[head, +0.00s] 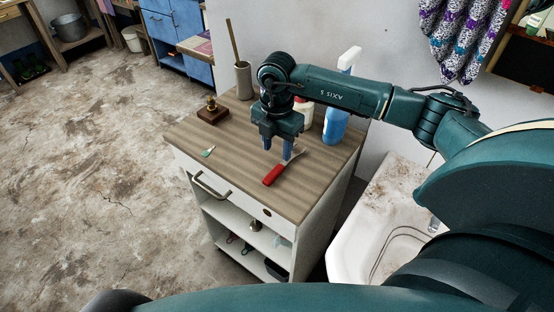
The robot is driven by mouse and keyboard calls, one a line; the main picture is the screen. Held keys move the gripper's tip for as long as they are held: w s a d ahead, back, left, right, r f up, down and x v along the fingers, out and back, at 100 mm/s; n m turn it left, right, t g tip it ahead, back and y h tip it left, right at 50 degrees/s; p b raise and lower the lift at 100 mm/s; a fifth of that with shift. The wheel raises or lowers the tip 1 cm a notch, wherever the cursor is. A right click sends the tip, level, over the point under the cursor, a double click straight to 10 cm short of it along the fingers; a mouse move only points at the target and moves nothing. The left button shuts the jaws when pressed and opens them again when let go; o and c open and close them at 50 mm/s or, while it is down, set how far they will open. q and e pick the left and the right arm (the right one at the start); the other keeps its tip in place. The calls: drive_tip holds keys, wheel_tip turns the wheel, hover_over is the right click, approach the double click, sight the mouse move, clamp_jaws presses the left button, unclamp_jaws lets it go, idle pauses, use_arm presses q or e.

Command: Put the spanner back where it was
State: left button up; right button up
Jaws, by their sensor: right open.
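My right gripper (277,148) points down over the wooden top of a small white cabinet (235,170). It is open, with its two fingers apart. A tool with a red handle (272,175) and a pale metal end lies on the top just below and beside the fingers. Its metal end passes partly behind the right finger. I cannot tell for sure whether this tool is the spanner; no other thing here is clearly one. I see nothing held between the fingers. My left gripper is not in view.
On the cabinet top stand a grey cylinder holding a stick (243,80), a blue spray bottle (336,124), a small brass piece on a wooden block (212,111) and a small green-tipped item (208,151). Shelves below hold small things. A stained white basin (375,205) is at right.

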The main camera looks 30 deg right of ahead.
wheel_tip(320, 180, up, 5)
drive_tip(key=s+a+f+n+g+y, duration=0.1)
drive_tip(key=s+a+n+y, duration=0.15)
drive_tip(key=a, duration=0.35)
drive_tip(key=s+a+f+n+y, duration=0.1)
drive_tip(key=s+a+f+y, duration=0.1)
drive_tip(key=a+y, duration=0.3)
drive_tip(key=s+a+f+n+g+y, duration=0.1)
drive_tip(key=s+a+y, duration=0.1)
drive_tip(key=a, duration=0.5)
drive_tip(key=s+a+r+m+t+y, duration=0.35)
drive_tip(key=a+r+t+y, duration=0.2)
drive_tip(key=a+y, duration=0.4)
drive_tip(key=w+d+f+m+t+h, duration=0.3)
drive_tip(key=d+f+m+t+h, duration=0.45)
drive_tip(key=m+t, duration=0.65)
drive_tip(key=s+d+f+m+g+h, duration=0.3)
drive_tip(key=s+f+h, duration=0.1)
drive_tip(key=f, duration=0.3)
drive_tip(key=s+d+f+m+g+h, duration=0.3)
drive_tip(key=s+d+f+g+h, duration=0.1)
drive_tip(key=s+f, duration=0.3)
drive_tip(key=shift+s, duration=0.15)
